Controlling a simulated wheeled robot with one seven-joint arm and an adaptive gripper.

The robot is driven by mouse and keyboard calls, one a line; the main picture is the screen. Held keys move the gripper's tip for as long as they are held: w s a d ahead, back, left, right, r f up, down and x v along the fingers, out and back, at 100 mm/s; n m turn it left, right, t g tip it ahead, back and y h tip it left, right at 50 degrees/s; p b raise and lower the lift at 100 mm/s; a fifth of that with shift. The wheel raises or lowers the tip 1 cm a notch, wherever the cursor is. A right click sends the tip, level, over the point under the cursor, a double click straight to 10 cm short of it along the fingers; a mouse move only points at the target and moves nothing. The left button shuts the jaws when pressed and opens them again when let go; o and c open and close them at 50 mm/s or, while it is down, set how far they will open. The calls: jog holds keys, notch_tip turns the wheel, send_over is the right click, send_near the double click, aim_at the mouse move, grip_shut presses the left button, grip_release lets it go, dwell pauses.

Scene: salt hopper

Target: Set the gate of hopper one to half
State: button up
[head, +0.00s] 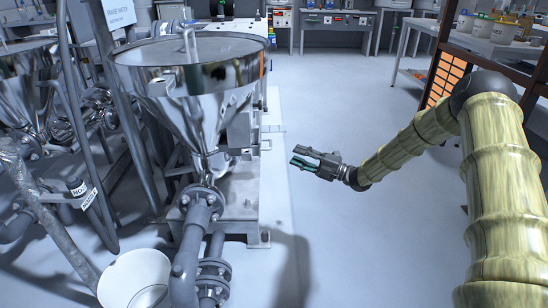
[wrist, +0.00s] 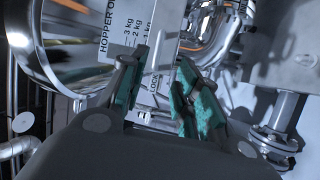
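A shiny steel hopper cone (head: 190,90) stands at the left centre in the head view, with pipes below its outlet. In the wrist view a pale plate (wrist: 134,30) reads "HOPPER ON", cut off, with marks of 3 kg, 2 kg and 1 kg. The word "LOCK" (wrist: 154,84) shows below it, between my fingers. The gate and its setting cannot be made out clearly. My gripper (head: 296,157) is to the right of the hopper, apart from it in the head view. In the wrist view its green-padded fingers (wrist: 160,80) are apart with nothing held.
A second steel hopper (head: 25,85) is at the far left. A white bucket (head: 135,275) stands on the floor at front left, near a flanged grey pipe (head: 192,245). A "RINSE WATER" sign (head: 118,14) hangs behind. The floor right of the hopper is clear.

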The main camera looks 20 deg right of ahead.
jog(key=b, duration=0.3)
send_near(257, 139)
jog(key=a, duration=0.1)
jog(key=shift+w+a+r+n, duration=0.4)
jog(key=shift+a+r, duration=0.25)
jog(key=shift+a, duration=0.15)
grip_shut()
